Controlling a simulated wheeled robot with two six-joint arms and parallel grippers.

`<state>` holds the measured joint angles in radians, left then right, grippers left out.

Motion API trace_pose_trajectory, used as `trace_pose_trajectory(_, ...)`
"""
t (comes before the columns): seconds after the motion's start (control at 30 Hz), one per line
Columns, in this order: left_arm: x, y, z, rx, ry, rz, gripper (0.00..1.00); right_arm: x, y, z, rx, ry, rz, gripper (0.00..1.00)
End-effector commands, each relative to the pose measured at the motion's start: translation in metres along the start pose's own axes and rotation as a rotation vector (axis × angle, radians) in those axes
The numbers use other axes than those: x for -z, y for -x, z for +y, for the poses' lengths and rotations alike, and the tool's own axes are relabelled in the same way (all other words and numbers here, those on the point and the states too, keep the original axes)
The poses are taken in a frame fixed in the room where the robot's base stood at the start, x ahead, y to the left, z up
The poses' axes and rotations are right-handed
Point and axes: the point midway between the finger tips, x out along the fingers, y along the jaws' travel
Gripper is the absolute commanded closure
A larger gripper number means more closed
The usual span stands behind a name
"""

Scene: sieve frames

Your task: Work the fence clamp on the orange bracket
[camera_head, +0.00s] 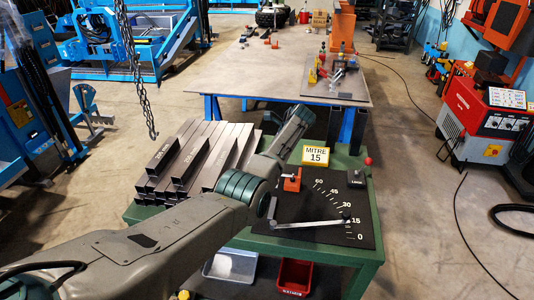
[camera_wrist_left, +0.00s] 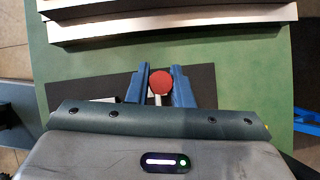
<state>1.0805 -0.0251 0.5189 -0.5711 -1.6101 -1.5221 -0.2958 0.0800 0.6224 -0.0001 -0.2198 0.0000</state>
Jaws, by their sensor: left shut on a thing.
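The orange bracket (camera_head: 292,184) stands at the far left of the black angle plate (camera_head: 310,207), with a dark part on it. In the left wrist view, the blue fingers of my left gripper (camera_wrist_left: 161,74) are closed around a red round knob (camera_wrist_left: 160,83) on a pale stem, above the black plate. My right gripper is not in view.
Steel tubes (camera_head: 187,160) are stacked left of the plate on the green table (camera_head: 322,257). A yellow sign (camera_head: 316,154) reads "MITRE 15". A hanging chain (camera_head: 140,85) is at the left.

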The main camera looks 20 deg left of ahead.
Motion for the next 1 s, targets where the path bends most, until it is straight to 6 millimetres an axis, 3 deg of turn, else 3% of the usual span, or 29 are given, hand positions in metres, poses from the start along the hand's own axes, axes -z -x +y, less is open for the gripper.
trace_pose_trajectory(0.5, 0.0039, -0.0003, 0.0006, -0.005, -0.005, -0.017, 1.0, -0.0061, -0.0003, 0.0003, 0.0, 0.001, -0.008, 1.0)
trace_pose_trajectory(0.53, 0.004, -0.0003, 0.0006, -0.005, -0.005, -0.017, 0.74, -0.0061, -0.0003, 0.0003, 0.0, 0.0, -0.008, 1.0)
trace_pose_trajectory(0.6, 0.0038, -0.0002, 0.0005, -0.005, -0.004, -0.016, 0.61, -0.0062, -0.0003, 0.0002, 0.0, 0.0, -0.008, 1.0)
trace_pose_trajectory(1.0, 0.0033, 0.0072, -0.0007, -0.001, -0.003, -0.017, 0.59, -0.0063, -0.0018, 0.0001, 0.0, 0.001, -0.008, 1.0)
